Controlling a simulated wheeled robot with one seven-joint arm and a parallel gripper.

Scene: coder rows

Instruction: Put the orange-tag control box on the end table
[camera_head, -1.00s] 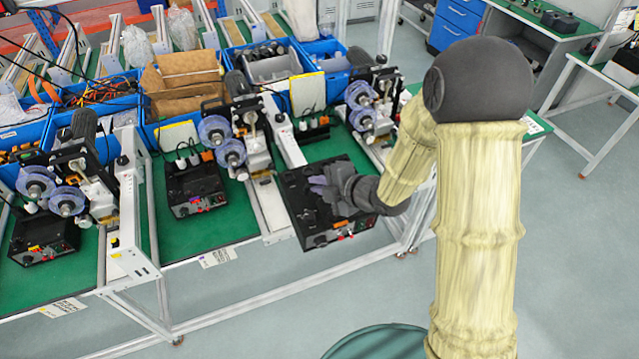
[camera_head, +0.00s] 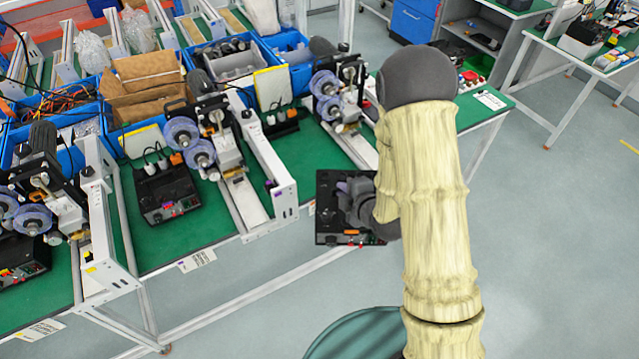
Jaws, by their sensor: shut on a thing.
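A black control box (camera_head: 328,222) hangs in the air in front of the green worktable's edge, over the grey floor. A small orange patch shows on its front face. My gripper (camera_head: 354,197) is shut on the box from above. My arm hides the box's right part. Another black control box (camera_head: 165,190) sits on the worktable at left, and one more (camera_head: 22,258) sits at the far left edge. Which table is the end table is not clear; a separate table (camera_head: 567,52) with a green top and items on it stands at the back right.
The green worktable (camera_head: 213,228) carries coder machines with purple reels (camera_head: 180,130), white rails (camera_head: 265,160) and blue bins (camera_head: 285,75). A blue drawer cabinet (camera_head: 412,22) stands at the back. The grey floor at right (camera_head: 560,220) is clear.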

